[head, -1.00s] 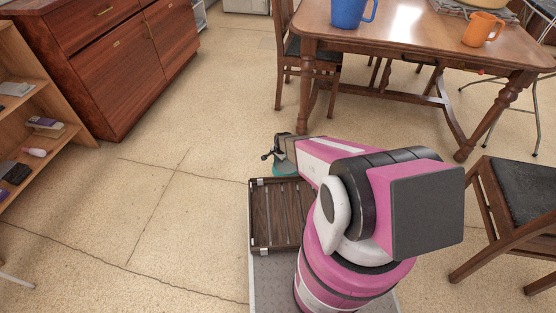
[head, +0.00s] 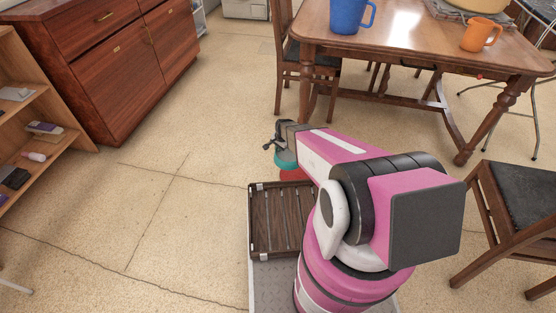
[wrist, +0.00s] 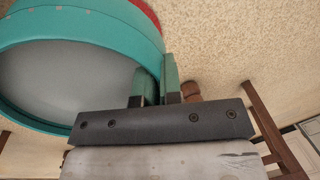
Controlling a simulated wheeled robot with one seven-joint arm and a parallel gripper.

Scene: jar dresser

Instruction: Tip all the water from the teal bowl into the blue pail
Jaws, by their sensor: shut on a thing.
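The teal bowl (head: 285,160) is in my gripper (head: 283,140), above the far end of the slatted wooden tray. In the wrist view, the fingers (wrist: 164,80) are shut on the rim of the bowl (wrist: 120,32). A smooth grey area fills the inside of the bowl; I cannot tell how much water is in it. The blue pail (head: 347,16) has a handle on its right and stands upright near the table's front left corner. Its top is cut off by the picture edge, and its inside is hidden.
A red round thing (head: 292,175) shows just below the bowl. The wooden table (head: 420,45) also holds an orange mug (head: 481,35). A chair (head: 298,50) stands left of the table, another (head: 510,220) at right. A dresser (head: 110,60) is at upper left.

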